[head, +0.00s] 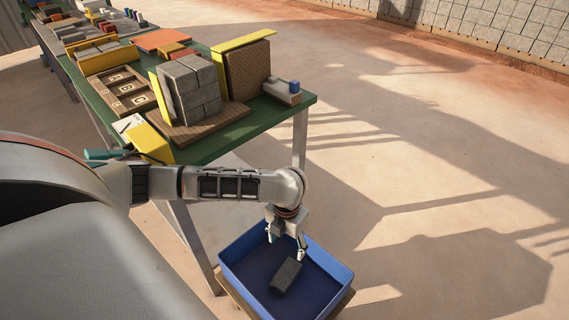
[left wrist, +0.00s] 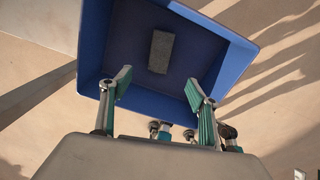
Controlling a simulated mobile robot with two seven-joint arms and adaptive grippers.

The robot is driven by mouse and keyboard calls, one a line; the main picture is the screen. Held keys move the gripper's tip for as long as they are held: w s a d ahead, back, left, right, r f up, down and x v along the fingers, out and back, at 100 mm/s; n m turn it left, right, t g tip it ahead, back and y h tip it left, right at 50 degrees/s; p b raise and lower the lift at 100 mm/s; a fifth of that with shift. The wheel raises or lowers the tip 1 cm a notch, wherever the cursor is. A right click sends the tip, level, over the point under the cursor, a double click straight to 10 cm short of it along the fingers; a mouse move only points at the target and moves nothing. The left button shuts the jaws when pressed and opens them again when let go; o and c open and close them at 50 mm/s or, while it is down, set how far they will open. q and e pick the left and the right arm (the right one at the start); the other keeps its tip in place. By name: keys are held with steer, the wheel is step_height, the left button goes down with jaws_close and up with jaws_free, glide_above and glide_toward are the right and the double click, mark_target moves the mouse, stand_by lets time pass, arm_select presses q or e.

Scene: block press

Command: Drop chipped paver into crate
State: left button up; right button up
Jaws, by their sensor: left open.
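The dark grey paver (head: 286,277) lies on the floor of the blue crate (head: 331,263), apart from the walls. In the left wrist view the paver (left wrist: 161,52) lies inside the crate (left wrist: 92,50), beyond my fingertips. Whether it is chipped is too small to tell. My left gripper (head: 287,247) is over the crate, pointing down, with its fingers apart and nothing between them. In the left wrist view my left gripper (left wrist: 160,90) also shows wide open and empty. My right gripper is not in view.
A green-topped table (head: 235,135) stands left of the crate, with a stack of grey pavers (head: 191,90) on a wooden board, a wooden compartment tray (head: 122,92) and yellow pieces. The crate rests on a brown base (head: 342,304). The floor to the right is clear.

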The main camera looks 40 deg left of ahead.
arm_select(q)
steer(key=shift+r, duration=2.2)
